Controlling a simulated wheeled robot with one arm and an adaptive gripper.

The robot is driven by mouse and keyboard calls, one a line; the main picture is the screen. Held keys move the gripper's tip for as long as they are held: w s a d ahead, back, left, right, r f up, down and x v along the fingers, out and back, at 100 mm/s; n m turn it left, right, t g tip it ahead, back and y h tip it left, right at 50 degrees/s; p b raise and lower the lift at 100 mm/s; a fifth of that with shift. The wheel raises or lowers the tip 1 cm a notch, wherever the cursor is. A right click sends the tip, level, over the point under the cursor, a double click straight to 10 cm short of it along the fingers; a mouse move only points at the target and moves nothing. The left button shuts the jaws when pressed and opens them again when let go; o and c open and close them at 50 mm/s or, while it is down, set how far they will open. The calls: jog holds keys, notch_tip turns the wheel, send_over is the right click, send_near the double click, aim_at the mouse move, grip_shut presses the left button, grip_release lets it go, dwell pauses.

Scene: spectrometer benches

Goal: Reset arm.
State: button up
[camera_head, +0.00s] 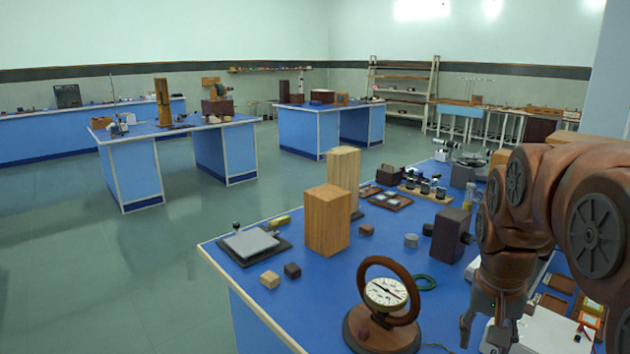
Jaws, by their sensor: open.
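My gripper (486,338) hangs pointing down at the end of my brown arm, at the lower right of the head camera view. Its two fingers are spread apart, and nothing shows between them. It is over the right part of the near blue bench (262,283), to the right of a round dial instrument (387,293) with a brown wooden ring and base. The gripper looks apart from the dial. My arm hides part of the bench's right side and what lies there.
On the bench stand a wooden block (328,220), a taller wooden block (343,172), a dark box (453,236) and a flat grey plate device (251,243). A white box (550,334) lies right of the gripper. Open floor (120,265) lies left.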

jog(key=s+a+f+n+g+p, duration=0.1)
jog(key=s+a, duration=0.3)
jog(key=s, duration=0.6)
jog(key=s+a+f+n+g+p, duration=0.1)
jog(key=s+a+n+p, duration=0.3)
jog(key=s, duration=0.6)
jog(key=shift+s+a+f+y, duration=0.15)
jog(key=shift+a+f+y, duration=0.25)
jog(key=shift+a+f, duration=0.35)
